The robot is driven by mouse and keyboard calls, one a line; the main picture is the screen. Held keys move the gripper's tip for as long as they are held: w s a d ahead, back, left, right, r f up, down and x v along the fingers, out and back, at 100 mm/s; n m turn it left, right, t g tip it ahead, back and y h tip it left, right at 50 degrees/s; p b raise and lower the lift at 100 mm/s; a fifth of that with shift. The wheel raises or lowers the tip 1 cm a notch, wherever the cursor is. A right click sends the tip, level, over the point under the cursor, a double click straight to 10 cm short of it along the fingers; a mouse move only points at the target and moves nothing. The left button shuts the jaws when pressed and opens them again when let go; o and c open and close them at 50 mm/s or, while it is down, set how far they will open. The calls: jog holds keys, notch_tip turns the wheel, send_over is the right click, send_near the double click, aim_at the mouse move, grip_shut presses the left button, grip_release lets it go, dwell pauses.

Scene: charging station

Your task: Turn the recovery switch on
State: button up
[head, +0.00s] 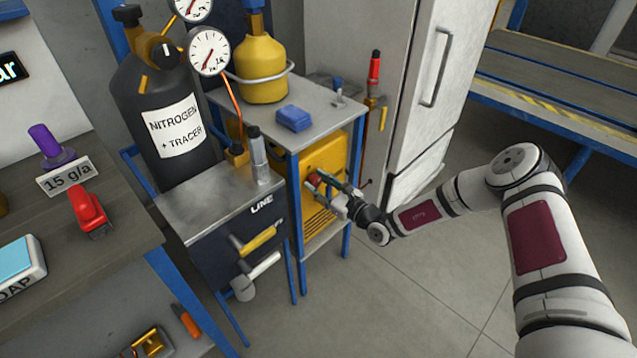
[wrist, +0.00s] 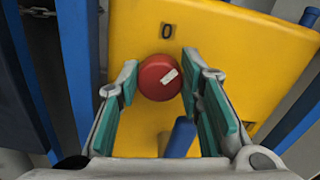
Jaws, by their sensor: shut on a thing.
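The recovery switch is a round red knob (wrist: 155,80) with a white mark on its face. It sits on the front of the yellow recovery machine (wrist: 125,40), below a "0" label (wrist: 167,31). The white mark is slanted, off to the right side of the knob. In the head view the knob (head: 314,179) is small and partly hidden by my gripper (head: 322,184). In the wrist view my gripper (wrist: 160,74) has one teal-padded finger on each side of the knob and is shut on it.
The yellow machine stands on a lower shelf of a blue-framed cart (head: 295,205), whose posts flank it. A short blue part (wrist: 180,137) sticks out below the knob. The dark LINE cabinet (head: 215,250) stands left. Open floor (head: 400,290) lies in front.

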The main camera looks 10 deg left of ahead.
jog(key=shift+f+m, duration=0.1)
jog(key=shift+m, duration=0.2)
jog(key=o, duration=1.2)
jog(key=shift+c, duration=0.2)
jog(key=shift+d, duration=0.15)
jog(key=v, duration=1.2)
jog(key=shift+s, duration=0.1)
